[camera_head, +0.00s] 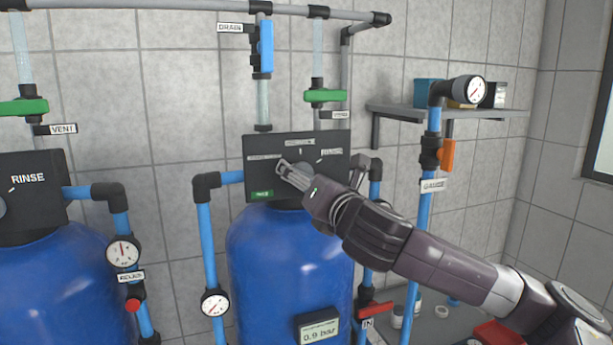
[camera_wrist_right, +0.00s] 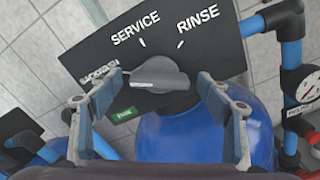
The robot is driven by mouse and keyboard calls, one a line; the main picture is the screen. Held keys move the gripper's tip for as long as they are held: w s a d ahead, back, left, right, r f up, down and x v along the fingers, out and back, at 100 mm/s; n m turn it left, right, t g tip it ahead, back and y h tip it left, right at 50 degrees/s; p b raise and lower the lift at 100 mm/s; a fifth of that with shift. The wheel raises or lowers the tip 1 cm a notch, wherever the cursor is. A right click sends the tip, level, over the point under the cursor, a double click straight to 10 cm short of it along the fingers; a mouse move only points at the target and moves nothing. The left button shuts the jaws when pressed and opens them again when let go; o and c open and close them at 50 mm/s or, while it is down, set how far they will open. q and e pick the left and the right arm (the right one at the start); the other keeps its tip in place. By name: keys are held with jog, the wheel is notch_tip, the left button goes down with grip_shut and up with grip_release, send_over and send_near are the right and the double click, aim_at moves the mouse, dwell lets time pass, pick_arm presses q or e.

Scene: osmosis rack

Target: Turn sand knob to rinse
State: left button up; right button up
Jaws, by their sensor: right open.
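A grey knob (camera_wrist_right: 160,74) sits on the dark control panel (camera_wrist_right: 85,55) of the middle blue tank. Its bar lies almost level in the right wrist view, with its paler end to the left, near the BACKWASH label (camera_wrist_right: 98,76). The SERVICE label (camera_wrist_right: 135,30) is above it and the RINSE label (camera_wrist_right: 198,20) is up and right. My right gripper (camera_wrist_right: 160,76) is open, with one finger on each side of the knob; contact is unclear. In the head view the right gripper (camera_head: 284,168) covers part of the panel (camera_head: 262,145). My left gripper is out of view.
A left blue tank (camera_head: 60,280) has its own panel marked RINSE. Blue pipes (camera_head: 205,250) and gauges (camera_head: 215,303) stand beside the middle tank (camera_head: 265,250). A shelf (camera_head: 400,113) and a gauge pipe (camera_head: 422,215) are to the right.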

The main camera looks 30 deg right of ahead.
jog(key=shift+s, duration=0.1)
jog(key=shift+c, duration=0.3)
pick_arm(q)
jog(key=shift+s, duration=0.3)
pick_arm(e)
jog(key=c, duration=1.1)
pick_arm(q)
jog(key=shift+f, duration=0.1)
pick_arm(e)
jog(key=shift+m, duration=0.4)
pick_arm(q)
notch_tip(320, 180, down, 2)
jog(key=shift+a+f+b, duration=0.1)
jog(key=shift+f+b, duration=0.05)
jog(key=shift+b, duration=1.05)
pick_arm(e)
jog(key=m, duration=2.3)
